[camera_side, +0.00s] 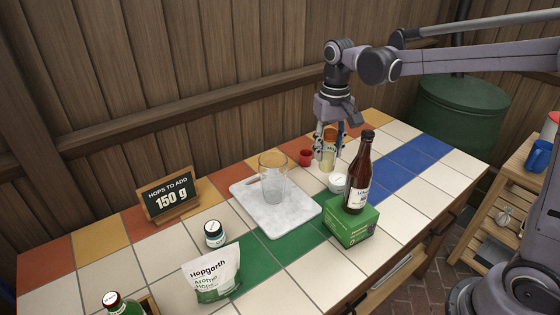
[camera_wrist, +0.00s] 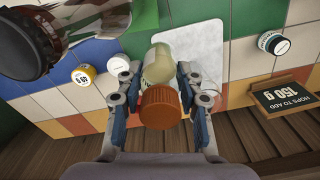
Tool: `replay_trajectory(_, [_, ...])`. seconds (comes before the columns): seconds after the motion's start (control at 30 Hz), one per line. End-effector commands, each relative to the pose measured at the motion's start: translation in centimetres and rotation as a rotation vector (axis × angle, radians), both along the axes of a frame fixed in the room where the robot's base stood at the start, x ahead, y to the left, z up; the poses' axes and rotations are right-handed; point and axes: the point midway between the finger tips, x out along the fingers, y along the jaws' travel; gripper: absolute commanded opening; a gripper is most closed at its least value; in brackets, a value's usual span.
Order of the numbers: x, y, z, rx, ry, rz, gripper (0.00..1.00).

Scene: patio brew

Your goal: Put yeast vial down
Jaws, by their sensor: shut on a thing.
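The yeast vial (camera_wrist: 158,66) has a pale yellowish body and an orange cap (camera_wrist: 160,106). My gripper (camera_wrist: 160,97) is shut on it, one finger on each side of the cap. In the side view my gripper (camera_side: 330,142) points down over the far part of the tiled table, with the vial (camera_side: 327,160) upright between its fingers. The vial is behind a small white-lidded jar (camera_side: 338,183) and left of a brown bottle (camera_side: 356,180). I cannot tell whether its base touches the tiles.
A marble board (camera_side: 253,205) with an empty glass (camera_side: 272,180) lies left of my gripper. The brown bottle stands on a green box (camera_side: 350,228). A hops sign (camera_side: 170,196), jar (camera_side: 214,236) and bag (camera_side: 212,275) are further left.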

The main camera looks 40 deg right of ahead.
Motion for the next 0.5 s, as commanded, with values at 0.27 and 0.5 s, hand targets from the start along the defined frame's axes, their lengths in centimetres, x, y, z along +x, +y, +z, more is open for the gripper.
replay_trajectory(0.27, [0.1,-1.1,-0.1,0.000,0.000,-0.015,0.05])
replay_trajectory(0.5, [0.1,-8.3,-2.2,0.001,0.000,-0.056,0.05])
